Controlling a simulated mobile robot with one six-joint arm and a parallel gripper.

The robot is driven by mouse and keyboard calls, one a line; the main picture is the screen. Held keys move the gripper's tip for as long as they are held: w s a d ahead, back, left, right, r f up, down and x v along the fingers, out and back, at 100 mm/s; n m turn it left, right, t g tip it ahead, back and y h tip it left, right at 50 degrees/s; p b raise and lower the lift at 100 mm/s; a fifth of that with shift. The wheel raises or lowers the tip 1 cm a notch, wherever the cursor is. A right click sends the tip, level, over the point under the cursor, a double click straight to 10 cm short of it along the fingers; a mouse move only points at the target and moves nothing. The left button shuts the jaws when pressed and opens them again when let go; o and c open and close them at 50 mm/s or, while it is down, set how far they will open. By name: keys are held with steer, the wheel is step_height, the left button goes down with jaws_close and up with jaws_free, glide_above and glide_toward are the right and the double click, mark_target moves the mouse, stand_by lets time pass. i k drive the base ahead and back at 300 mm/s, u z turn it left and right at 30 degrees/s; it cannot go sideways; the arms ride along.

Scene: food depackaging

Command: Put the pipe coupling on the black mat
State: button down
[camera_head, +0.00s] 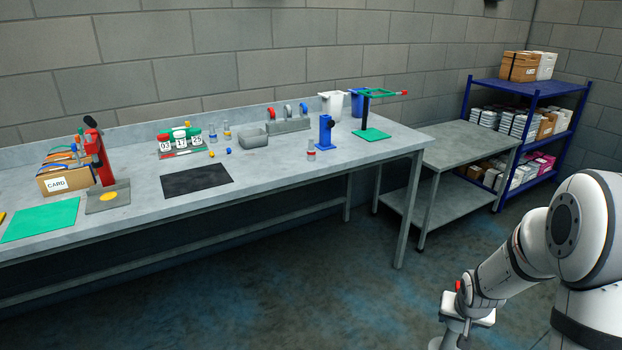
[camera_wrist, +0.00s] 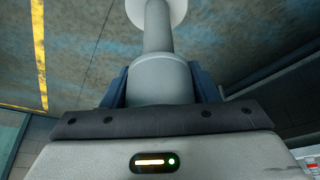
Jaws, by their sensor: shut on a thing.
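The black mat (camera_head: 197,179) lies flat and bare on the workbench, left of centre in the head view. My gripper (camera_head: 462,332) is at the lower right of the head view, over the floor and well away from the bench. In the wrist view, my gripper (camera_wrist: 160,82) is shut on a pale grey stepped cylinder, which seems to be the pipe coupling (camera_wrist: 163,83). It has a wide sleeve between the dark blue fingers, a narrower neck and a broad white end. The sleeve's lower part is hidden by the gripper body.
The bench (camera_head: 290,177) has free surface right of the mat. Around the mat stand a red press (camera_head: 97,150), lidded jars (camera_head: 181,138), a grey tray (camera_head: 253,138) and a blue holder (camera_head: 326,132). A green mat (camera_head: 42,224) lies left. A lower table (camera_head: 465,143) and blue shelves (camera_head: 530,88) stand right.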

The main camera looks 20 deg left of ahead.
mark_target(189, 180)
steer(key=i, duration=0.2)
steer(key=u, duration=1.7)
steer(key=k, duration=0.65)
steer(key=u, duration=0.3)
steer(key=i, duration=1.65)
steer(key=z, duration=0.3)
